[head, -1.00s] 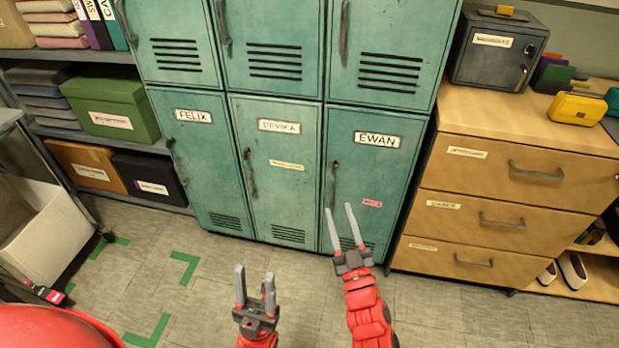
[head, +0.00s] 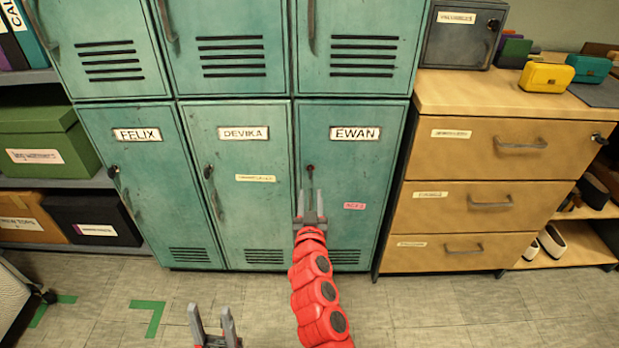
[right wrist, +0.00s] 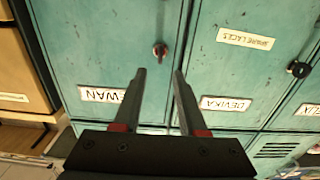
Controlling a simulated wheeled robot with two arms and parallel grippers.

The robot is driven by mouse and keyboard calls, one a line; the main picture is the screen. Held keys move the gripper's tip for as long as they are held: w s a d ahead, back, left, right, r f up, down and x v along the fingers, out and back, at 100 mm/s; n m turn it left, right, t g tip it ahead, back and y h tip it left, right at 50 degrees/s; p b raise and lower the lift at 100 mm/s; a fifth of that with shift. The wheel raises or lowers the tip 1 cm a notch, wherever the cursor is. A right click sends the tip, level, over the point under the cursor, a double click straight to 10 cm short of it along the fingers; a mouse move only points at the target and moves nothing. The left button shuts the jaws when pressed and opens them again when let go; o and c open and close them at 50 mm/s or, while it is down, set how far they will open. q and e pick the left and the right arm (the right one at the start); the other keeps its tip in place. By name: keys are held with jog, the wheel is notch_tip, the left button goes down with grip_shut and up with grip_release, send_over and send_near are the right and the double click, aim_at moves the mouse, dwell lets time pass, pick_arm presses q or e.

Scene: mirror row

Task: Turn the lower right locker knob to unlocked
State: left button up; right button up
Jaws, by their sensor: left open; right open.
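The lower right locker, labelled EWAN (head: 354,134), has a teal door that looks shut. Its small dark knob (head: 310,168) sits near the door's left edge, below the label. In the right wrist view the knob (right wrist: 160,50) shows dark with a red part, just beyond the fingertips and in line with the gap between them. My right gripper (head: 309,192) is open and empty, in front of the door just below the knob in the head view. It also shows in the right wrist view (right wrist: 158,72). My left gripper (head: 211,314) is open and empty, low over the floor.
The DEVIKA locker (head: 244,190) and FELIX locker (head: 150,190) stand to the left, with their own knobs and handles. A wooden drawer cabinet (head: 490,160) stands close on the right. The floor in front is clear, with green tape marks (head: 147,317).

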aim_at(310, 176)
jog(key=w+b, duration=0.1)
jog(key=w, duration=0.7)
jog(key=shift+w+b, duration=0.3)
jog(key=shift+w, duration=0.05)
jog(key=shift+c, duration=0.3)
grip_shut()
